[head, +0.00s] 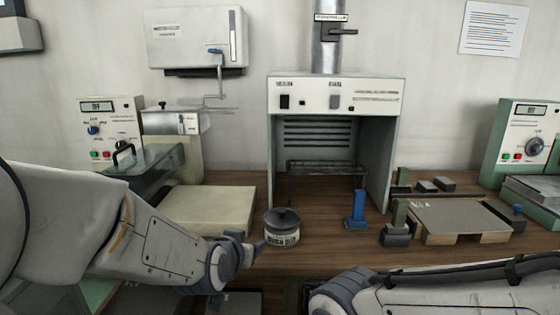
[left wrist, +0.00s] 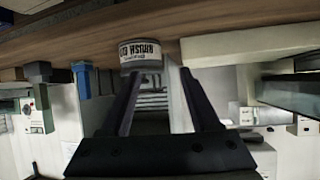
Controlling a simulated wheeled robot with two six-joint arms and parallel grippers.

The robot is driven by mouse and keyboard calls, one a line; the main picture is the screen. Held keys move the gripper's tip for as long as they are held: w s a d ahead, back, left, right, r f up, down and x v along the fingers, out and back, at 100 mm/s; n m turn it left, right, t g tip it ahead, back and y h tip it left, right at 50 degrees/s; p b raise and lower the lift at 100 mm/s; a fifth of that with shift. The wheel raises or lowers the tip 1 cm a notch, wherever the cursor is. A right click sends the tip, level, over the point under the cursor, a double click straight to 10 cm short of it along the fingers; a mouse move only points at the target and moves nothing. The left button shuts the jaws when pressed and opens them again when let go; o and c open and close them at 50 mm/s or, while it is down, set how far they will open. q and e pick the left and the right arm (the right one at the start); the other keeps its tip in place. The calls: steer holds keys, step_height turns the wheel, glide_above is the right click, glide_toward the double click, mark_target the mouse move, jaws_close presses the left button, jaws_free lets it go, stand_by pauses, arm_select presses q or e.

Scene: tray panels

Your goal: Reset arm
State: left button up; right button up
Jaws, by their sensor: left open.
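A small round jar (head: 282,228) with a dark lid and a white label stands upright on the wooden bench. In the left wrist view the jar (left wrist: 141,54) shows just past one fingertip. My left gripper (head: 256,246) is low beside the jar, at its left in the head view. Its two dark fingers (left wrist: 160,74) are spread, with nothing held between them. Whether a finger touches the jar I cannot tell. My right arm (head: 430,292) crosses the lower right of the head view, and its gripper is out of view.
A hooded cabinet (head: 336,92) stands behind the jar. A blue stand (head: 356,210) and a tray panel (head: 460,219) on wood are to the right. A cream block (head: 208,209) lies left of the jar. Instrument boxes flank both sides.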

arm_select(q)
steer(key=s+a+f+n+g+y, duration=0.2)
steer(key=s+a+f+g, duration=0.7)
steer(key=s+a+f, duration=0.5)
steer(key=s+d+r+m+g, duration=0.1)
steer(key=s+d+r+m, duration=0.3)
steer(key=s+d, duration=0.4)
steer(key=s+d+r+m+g, duration=0.2)
steer(key=s+d+r+m, duration=0.1)
steer(key=s+d, duration=0.55)
step_height(320, 180, up, 22)
steer(key=w+p, duration=0.1)
steer(key=p, duration=2)
steer(key=shift+h+p, duration=0.35)
steer(key=shift+h, duration=0.05)
steer(key=shift+w, duration=0.1)
